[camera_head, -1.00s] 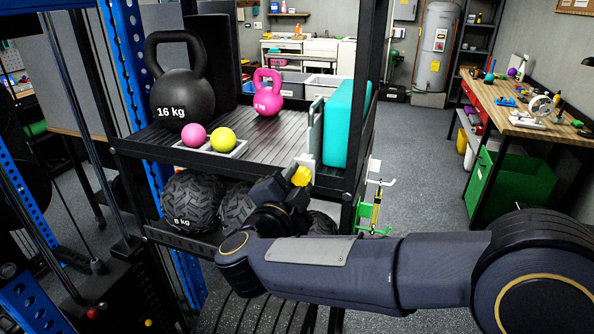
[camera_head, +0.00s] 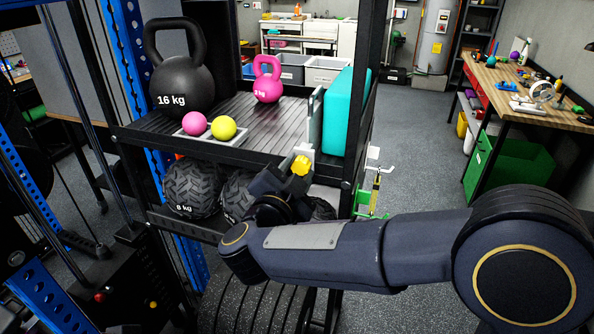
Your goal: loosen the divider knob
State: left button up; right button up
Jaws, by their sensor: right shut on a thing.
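The yellow divider knob (camera_head: 301,165) sits at the front edge of the rack's upper shelf, at the foot of the grey divider plate (camera_head: 315,121). My right gripper (camera_head: 293,173) is shut on the knob, seen from behind, so its fingertips are mostly hidden. My right arm reaches in from the right, below the shelf edge. A teal block (camera_head: 343,112) stands upright on the shelf just right of the divider. My left gripper is not in view.
The shelf (camera_head: 262,132) also holds a black 16 kg kettlebell (camera_head: 184,82), a pink kettlebell (camera_head: 267,80), and a tray with a pink ball (camera_head: 194,123) and a yellow ball (camera_head: 223,128). Textured balls (camera_head: 193,187) lie below. A workbench (camera_head: 530,100) stands right, beyond open floor.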

jog(key=o, duration=1)
jog(key=b+v, duration=0.2)
jog(key=v, duration=0.6)
jog(key=shift+w+d, duration=0.1)
jog(key=shift+w, duration=0.05)
